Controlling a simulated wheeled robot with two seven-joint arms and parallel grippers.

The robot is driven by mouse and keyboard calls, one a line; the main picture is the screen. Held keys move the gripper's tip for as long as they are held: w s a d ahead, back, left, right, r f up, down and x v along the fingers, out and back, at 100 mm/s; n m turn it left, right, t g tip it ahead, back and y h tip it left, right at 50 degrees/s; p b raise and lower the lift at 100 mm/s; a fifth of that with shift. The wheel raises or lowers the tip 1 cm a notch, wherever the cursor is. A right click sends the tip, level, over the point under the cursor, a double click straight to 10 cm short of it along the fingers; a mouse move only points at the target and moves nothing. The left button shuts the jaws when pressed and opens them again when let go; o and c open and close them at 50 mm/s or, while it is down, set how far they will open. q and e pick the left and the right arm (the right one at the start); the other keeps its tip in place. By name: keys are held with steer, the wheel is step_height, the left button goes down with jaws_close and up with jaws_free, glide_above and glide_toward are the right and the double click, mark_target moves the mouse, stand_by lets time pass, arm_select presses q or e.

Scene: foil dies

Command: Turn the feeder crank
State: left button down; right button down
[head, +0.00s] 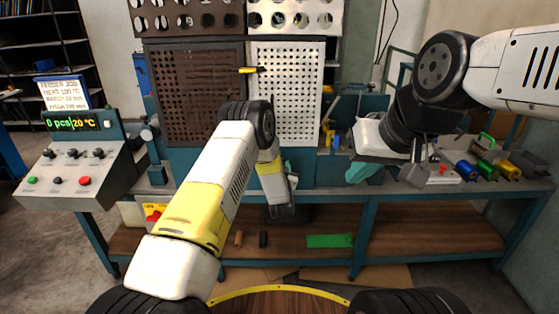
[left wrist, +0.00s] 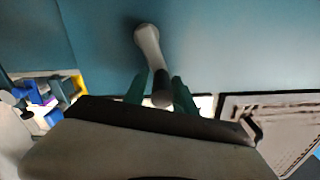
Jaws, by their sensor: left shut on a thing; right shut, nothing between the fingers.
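The feeder crank (left wrist: 150,48) shows in the left wrist view as a pale grey arm against a blue panel (left wrist: 220,45). Its dark handle (left wrist: 161,93) is at the near end, between the green fingers of my left gripper (left wrist: 155,88). That gripper is shut on the handle. In the head view my left arm reaches to the front of the bench and hides the crank. My right gripper (head: 358,173) has teal fingers, is shut and empty, and hangs over the right part of the bench, apart from the crank.
The blue-framed workbench (head: 400,190) spans the view, with a perforated board (head: 287,110) behind. A control console (head: 75,170) reading 0 pcs and 20 °C stands at left. Coloured rolls (head: 487,168) lie at the bench's right. A green piece (head: 330,241) lies on the lower shelf.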

arm_select(q)
steer(key=m, duration=0.1)
steer(key=d+m, duration=0.1)
steer(key=m, duration=0.1)
steer(key=d+m, duration=0.1)
steer(key=m, duration=0.1)
steer(key=shift+s+f, duration=0.1)
steer(key=shift+f, duration=0.3)
stand_by(0.4)
steer(key=c, duration=1.3)
jaws_free()
steer(key=shift+o, duration=0.2)
steer(key=shift+r, duration=0.15)
steer(key=shift+d, duration=0.1)
steer(key=s, duration=0.7)
steer(key=shift+s, duration=0.35)
